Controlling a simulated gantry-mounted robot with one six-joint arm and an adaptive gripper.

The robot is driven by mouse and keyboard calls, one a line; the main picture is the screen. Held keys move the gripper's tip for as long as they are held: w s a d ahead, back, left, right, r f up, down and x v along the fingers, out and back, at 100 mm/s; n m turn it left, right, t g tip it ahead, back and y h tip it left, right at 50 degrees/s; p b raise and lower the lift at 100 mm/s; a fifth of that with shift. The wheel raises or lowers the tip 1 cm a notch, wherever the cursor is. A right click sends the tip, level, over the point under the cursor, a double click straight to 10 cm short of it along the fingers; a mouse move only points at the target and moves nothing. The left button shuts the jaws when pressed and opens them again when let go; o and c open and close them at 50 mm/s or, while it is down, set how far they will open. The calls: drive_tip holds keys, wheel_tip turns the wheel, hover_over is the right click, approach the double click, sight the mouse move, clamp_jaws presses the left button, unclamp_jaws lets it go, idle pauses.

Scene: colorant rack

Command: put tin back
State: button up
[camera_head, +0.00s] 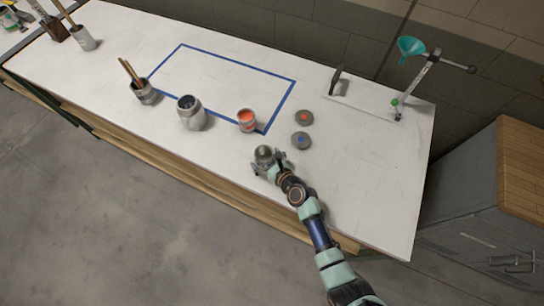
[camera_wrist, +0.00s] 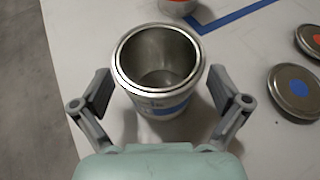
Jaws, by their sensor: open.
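An open metal tin (camera_wrist: 158,100) with a blue-marked label stands on the white table between the fingers of my gripper (camera_wrist: 160,95) in the wrist view. Its inside looks bare grey metal. My gripper is open, with a finger on each side of the tin and visible gaps to it. In the head view my gripper (camera_head: 268,162) is near the table's front edge, around the same tin (camera_head: 264,152). A lid with a blue dot (camera_head: 301,141) and a lid with an orange-red dot (camera_head: 304,117) lie behind it to the right.
A tin with orange-red contents (camera_head: 247,121) stands by the corner of a blue tape rectangle (camera_head: 270,74). A larger grey can (camera_head: 191,115) and a brush pot (camera_head: 146,94) stand left. A teal funnel stand (camera_head: 411,48) is at the back right. The tape rectangle's inside is clear.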

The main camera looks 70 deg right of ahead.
drive_tip(key=p+v, duration=0.1)
drive_tip(key=v, duration=1)
drive_tip(key=shift+s+a+p, duration=0.1)
drive_tip(key=shift+s+p, duration=0.05)
drive_tip(key=shift+p, duration=0.25)
drive_tip(key=w+a+r+n+t+y, duration=0.3)
drive_tip(key=w+a+r+n+y, duration=0.4)
drive_tip(key=w+a+r+n, duration=1.4)
drive_tip(key=s+a+r+n, duration=0.1)
drive_tip(key=a+r+n, duration=0.3)
drive_tip(key=n, duration=0.7)
drive_tip(key=s+a+r+n+y, duration=0.1)
drive_tip(key=s+a+r+n, duration=0.1)
drive_tip(key=a+r+n, duration=0.3)
drive_tip(key=a+n, duration=0.3)
drive_tip(key=n, duration=0.3)
drive_tip(key=shift+s+n+g, duration=0.25)
drive_tip(key=shift+n+g, duration=0.05)
drive_tip(key=shift+n, duration=0.1)
drive_tip(key=shift+w, duration=0.15)
